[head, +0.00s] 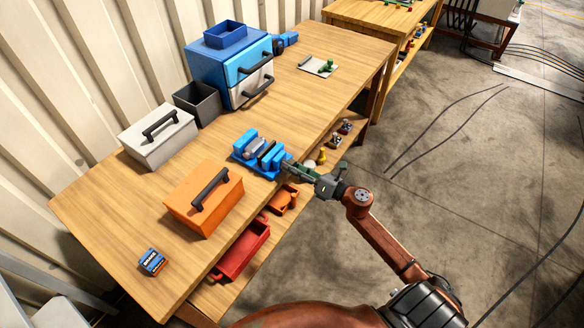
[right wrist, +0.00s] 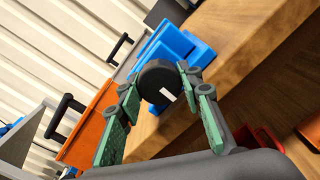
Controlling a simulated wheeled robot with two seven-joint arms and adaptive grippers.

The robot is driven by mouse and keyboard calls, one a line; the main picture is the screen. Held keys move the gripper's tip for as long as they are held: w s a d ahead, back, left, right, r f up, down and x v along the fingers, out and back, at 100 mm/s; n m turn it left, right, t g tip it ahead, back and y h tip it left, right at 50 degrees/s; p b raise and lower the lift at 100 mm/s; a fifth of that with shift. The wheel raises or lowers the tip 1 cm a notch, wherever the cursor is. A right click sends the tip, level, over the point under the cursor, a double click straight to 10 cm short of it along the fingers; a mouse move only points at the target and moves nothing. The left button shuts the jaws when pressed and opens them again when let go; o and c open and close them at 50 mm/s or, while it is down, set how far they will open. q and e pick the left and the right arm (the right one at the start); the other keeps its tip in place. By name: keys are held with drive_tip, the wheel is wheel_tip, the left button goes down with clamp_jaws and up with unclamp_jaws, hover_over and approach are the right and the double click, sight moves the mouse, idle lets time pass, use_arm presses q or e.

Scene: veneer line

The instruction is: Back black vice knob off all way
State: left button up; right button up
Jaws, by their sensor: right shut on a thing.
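The blue vice (head: 258,152) sits on the wooden bench near its front edge. It also shows in the right wrist view (right wrist: 184,46). Its black knob (right wrist: 157,82) faces my right wrist camera and has a white mark on its face. My right gripper (head: 289,168) reaches the vice from the front. In the right wrist view its green-padded fingers (right wrist: 158,92) stand on either side of the knob, shut on it. In the head view the gripper largely hides the knob. My left gripper is not in view.
An orange toolbox (head: 203,206) stands left of the vice. A light grey toolbox (head: 157,138), a dark bin (head: 197,103) and a blue cabinet (head: 222,71) stand behind. A small box (head: 152,261) lies front left. Red bins (head: 243,251) sit on the lower shelf.

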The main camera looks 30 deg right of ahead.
idle(0.4)
drive_tip(key=o, duration=1.2)
drive_tip(key=shift+c, duration=0.2)
drive_tip(key=v, duration=1.2)
drive_tip(key=shift+d+f, duration=0.1)
